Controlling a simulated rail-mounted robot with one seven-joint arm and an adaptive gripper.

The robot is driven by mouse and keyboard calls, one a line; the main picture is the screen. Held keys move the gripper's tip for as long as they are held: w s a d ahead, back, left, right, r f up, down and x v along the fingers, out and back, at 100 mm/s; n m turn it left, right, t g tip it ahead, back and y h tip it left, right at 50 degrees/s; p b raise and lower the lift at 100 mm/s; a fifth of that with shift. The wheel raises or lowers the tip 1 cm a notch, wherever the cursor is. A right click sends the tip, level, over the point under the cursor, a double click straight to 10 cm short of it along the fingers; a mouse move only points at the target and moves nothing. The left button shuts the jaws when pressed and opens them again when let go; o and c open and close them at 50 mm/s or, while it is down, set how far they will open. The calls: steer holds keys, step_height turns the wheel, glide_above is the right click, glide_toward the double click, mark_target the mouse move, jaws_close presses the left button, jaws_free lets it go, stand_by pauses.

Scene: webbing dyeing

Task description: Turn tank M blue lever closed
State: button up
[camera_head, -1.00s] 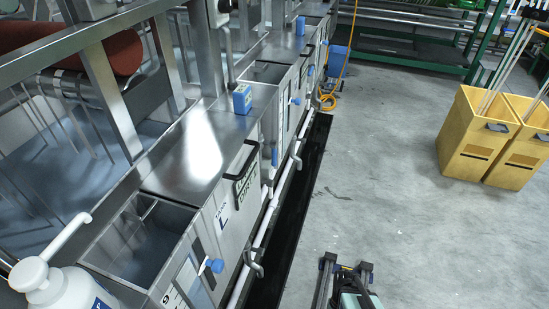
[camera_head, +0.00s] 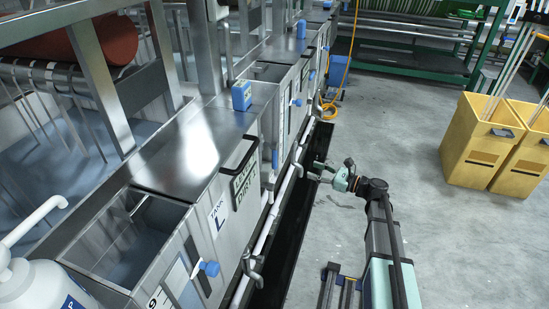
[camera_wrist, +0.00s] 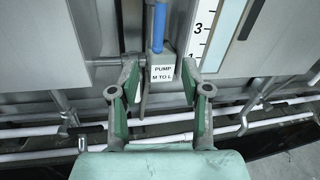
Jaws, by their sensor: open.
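In the wrist view, a blue lever (camera_wrist: 159,25) stands upright above a grey block labelled "PUMP M TO L" (camera_wrist: 162,73). My gripper (camera_wrist: 160,67) is open, its fingers on either side of the labelled block, with nothing held between them. In the head view my gripper (camera_head: 313,174) is beside the tank row, right of an upright blue handle (camera_head: 275,158). Another blue lever (camera_head: 297,102) projects from the front of the tank farther back. No tank M label is readable, so I cannot tell which lever is tank M's.
Tank L (camera_head: 217,219) is nearest, with its own blue lever (camera_head: 208,268) and black handle (camera_head: 241,160). White pipes (camera_head: 267,225) run low along the tanks above a black floor channel (camera_head: 283,245). Yellow bins (camera_head: 480,142) stand right. The grey floor between is clear.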

steer(key=m, duration=0.1)
glide_toward(275, 155)
steer(key=x, duration=0.7)
steer(key=f+x, duration=0.1)
steer(key=x, duration=0.2)
steer(key=shift+w+a+p, duration=0.15)
steer(key=shift+w+p, duration=0.2)
steer(key=shift+w, duration=0.2)
jaws_close()
